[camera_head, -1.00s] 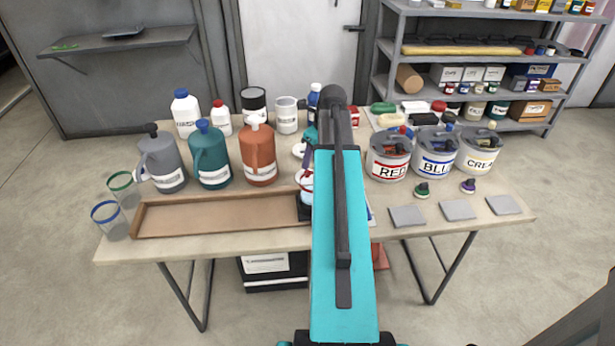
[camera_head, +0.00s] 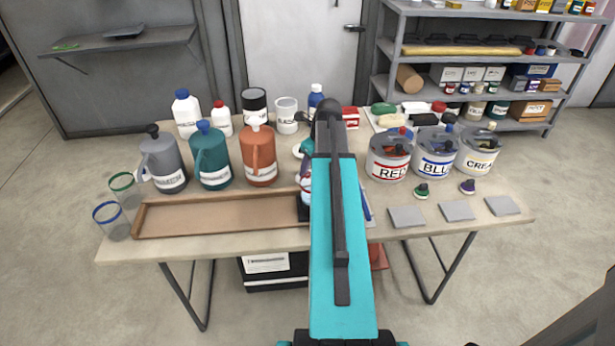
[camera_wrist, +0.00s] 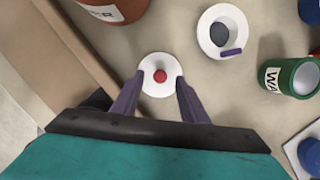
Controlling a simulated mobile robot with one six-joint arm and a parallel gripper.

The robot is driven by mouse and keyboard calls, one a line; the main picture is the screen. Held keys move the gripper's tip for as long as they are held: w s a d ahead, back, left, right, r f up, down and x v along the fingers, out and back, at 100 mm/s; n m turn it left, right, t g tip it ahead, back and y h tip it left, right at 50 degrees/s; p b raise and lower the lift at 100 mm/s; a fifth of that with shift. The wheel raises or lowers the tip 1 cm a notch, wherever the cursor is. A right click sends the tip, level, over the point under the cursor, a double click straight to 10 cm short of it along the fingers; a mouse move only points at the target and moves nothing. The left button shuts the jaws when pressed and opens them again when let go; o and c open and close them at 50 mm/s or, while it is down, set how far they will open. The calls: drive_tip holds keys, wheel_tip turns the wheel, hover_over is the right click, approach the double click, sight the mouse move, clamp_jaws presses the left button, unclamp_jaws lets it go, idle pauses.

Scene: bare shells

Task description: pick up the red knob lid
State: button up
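The red knob lid (camera_wrist: 149,64) is a round white disc with a red knob in its middle, seen from above in the wrist view. My gripper (camera_wrist: 160,77) is open, with its two purple fingers on either side of the knob and their tips over the disc's edges. I cannot tell how high the tips are above the lid.
A shallow wooden tray (camera_head: 225,231) lies left of the arm. Pitchers, including an orange one (camera_head: 258,157), stand behind it. In the wrist view, a white round vessel (camera_wrist: 207,42) and a green can (camera_wrist: 303,80) stand to the right. Labelled tubs (camera_head: 388,165) stand further right.

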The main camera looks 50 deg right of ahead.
drive_tip(key=shift+x, duration=0.9)
clamp_jaws()
